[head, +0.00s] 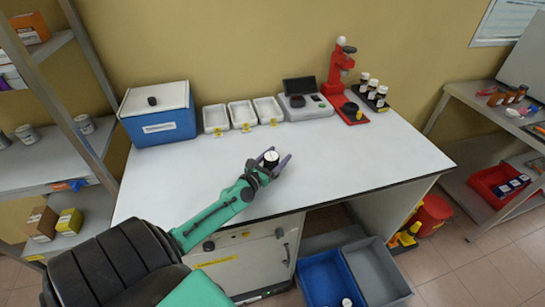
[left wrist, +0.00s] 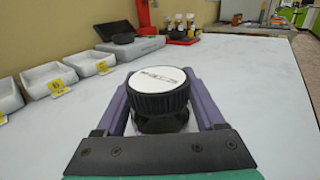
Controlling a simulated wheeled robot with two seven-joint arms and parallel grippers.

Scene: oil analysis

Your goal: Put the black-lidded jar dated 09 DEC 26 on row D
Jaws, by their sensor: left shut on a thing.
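A black-lidded jar (head: 271,156) with a white label on its lid is between the fingers of my left gripper (head: 270,163), over the front middle of the white table. In the left wrist view the jar (left wrist: 160,92) looks upright, with a purple finger on each side of its ribbed lid. The print on the lid is too small to read surely. My left gripper is shut on this jar. I cannot make out a row marked D. My right gripper is out of view.
Three white trays (head: 242,115) with yellow tags stand at the table's back, between a blue cooler (head: 158,120) and a scale (head: 305,107). A red device (head: 341,75) and several bottles (head: 372,90) stand further right. Blue (head: 318,280) and grey bins are below the front edge. The table's middle is clear.

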